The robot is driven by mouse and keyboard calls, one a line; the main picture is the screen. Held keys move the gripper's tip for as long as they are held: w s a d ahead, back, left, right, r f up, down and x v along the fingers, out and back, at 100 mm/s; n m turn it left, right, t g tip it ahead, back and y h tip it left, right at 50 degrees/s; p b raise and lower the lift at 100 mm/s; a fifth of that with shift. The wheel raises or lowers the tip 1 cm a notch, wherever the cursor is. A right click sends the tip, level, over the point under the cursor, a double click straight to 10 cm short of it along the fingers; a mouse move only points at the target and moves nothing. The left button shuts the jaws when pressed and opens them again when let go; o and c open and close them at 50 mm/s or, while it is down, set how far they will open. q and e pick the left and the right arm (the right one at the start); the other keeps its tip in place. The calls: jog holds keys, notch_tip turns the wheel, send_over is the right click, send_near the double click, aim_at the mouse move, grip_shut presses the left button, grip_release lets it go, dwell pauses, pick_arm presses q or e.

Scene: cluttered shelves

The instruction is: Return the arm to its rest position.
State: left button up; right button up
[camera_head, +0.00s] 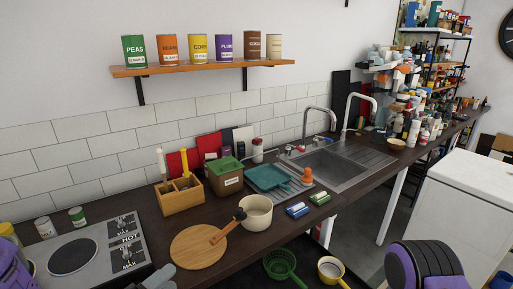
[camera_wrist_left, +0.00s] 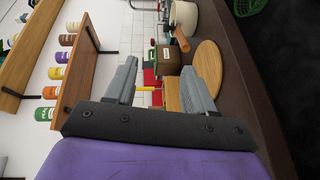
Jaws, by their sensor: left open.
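My left gripper (camera_head: 165,277) shows at the bottom edge of the head view, in front of the counter beside the hob. In the left wrist view my left gripper (camera_wrist_left: 158,80) has its two grey fingers spread wide apart with nothing between them. Part of my purple left arm (camera_head: 12,272) shows at the lower left of the head view. A purple and dark part of my own body (camera_head: 425,268) shows at the lower right, and no right gripper is visible.
The hob (camera_head: 80,255), round wooden board (camera_head: 198,247), cream pot (camera_head: 256,212) and wooden caddy (camera_head: 180,195) stand on the counter. A wall shelf (camera_head: 200,67) with several cans is above. A green colander (camera_head: 282,266) and yellow pan (camera_head: 331,269) are lower, in front.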

pick_arm(q)
jog(key=s+a+f+m+g+y+b, duration=0.15)
jog(key=a+f+y, duration=0.3)
jog(key=f, duration=0.55)
jog(key=s+a+f+m+g+y+b, duration=0.1)
jog(key=s+a+f+g+y+b, duration=0.3)
jog(key=f, duration=0.6)
jog(key=s+f+g+y+b, duration=0.1)
jog(key=s+f+g, duration=0.1)
jog(key=s+f, duration=0.4)
jog(key=s+a+f+g+y+b, duration=0.1)
jog(key=s+f+g+b, duration=0.1)
jog(key=s+f, duration=0.3)
jog(key=s+f+m+g+y+b, duration=0.1)
jog(key=s+f+g, duration=0.1)
jog(key=s+f, duration=0.4)
jog(key=shift+s+a+f+y+b, duration=0.1)
jog(key=shift+s+f+y+b, duration=0.05)
jog(key=shift+f, duration=0.25)
jog(key=shift+s+a+f+y+b, duration=0.1)
jog(key=shift+s+f+b, duration=0.05)
jog(key=shift+f, duration=0.25)
jog(key=shift+s+f, duration=0.1)
jog(key=shift+s, duration=0.25)
